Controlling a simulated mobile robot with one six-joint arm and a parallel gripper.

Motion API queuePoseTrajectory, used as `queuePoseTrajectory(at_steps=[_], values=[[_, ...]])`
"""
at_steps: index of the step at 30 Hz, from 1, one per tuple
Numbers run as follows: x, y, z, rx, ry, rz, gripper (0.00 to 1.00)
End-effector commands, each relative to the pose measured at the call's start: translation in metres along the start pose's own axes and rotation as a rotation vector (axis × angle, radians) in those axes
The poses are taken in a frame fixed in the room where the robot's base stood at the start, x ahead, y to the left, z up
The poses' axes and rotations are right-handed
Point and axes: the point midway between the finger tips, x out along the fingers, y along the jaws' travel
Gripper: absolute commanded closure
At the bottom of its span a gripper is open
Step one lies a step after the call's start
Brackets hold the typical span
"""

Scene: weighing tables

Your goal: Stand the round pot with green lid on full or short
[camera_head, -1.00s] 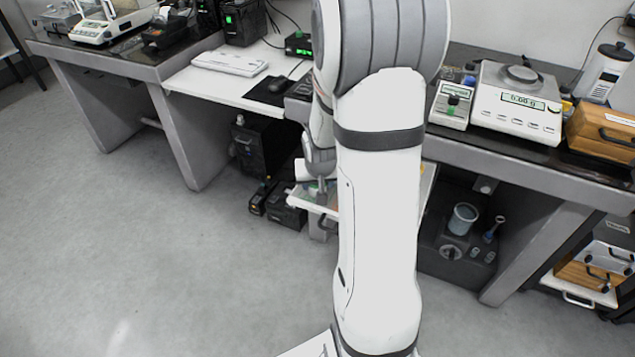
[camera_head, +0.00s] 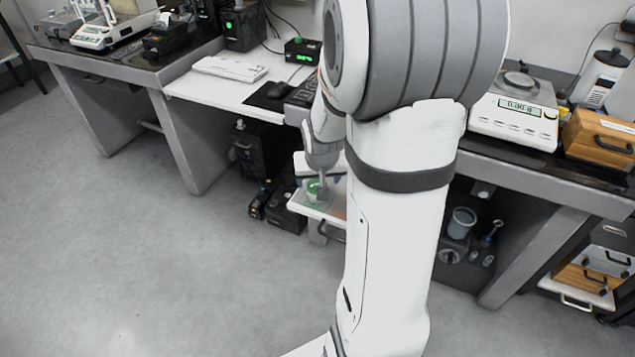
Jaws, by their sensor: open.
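My gripper (camera_head: 322,192) points down over a small white pull-out shelf (camera_head: 300,203) under the white desk. It is open, though its fingers look small and partly blend together. A small round green-topped thing (camera_head: 312,188), which looks like the round pot with green lid, stands on the shelf just left of the fingers. I cannot tell whether they touch it. Faint green and reddish patches show on the shelf; no full or short label is readable. My arm hides the shelf's right side.
A balance (camera_head: 515,108) with a lit display and a wooden box (camera_head: 600,137) stand on the right table. Black boxes (camera_head: 286,208) stand below. The floor at left is clear.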

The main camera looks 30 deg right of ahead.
Motion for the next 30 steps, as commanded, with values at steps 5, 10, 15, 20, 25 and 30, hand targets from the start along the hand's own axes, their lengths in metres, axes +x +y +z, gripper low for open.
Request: queuePoseTrajectory(at_steps=[5, 10, 15, 20, 25, 30], values=[[-0.034, 0.0, -0.001, 0.0, 0.004, 0.0, 0.3], [-0.05, 0.0, -0.001, 0.0, 0.001, 0.0, 0.3], [-0.074, -0.016, 0.014, -0.045, -0.023, -0.015, 0.3], [-0.119, -0.047, 0.06, -0.163, -0.094, -0.051, 0.3], [-0.158, -0.064, 0.112, -0.279, -0.171, -0.084, 0.3], [-0.174, -0.068, 0.137, -0.333, -0.211, -0.098, 0.3]])
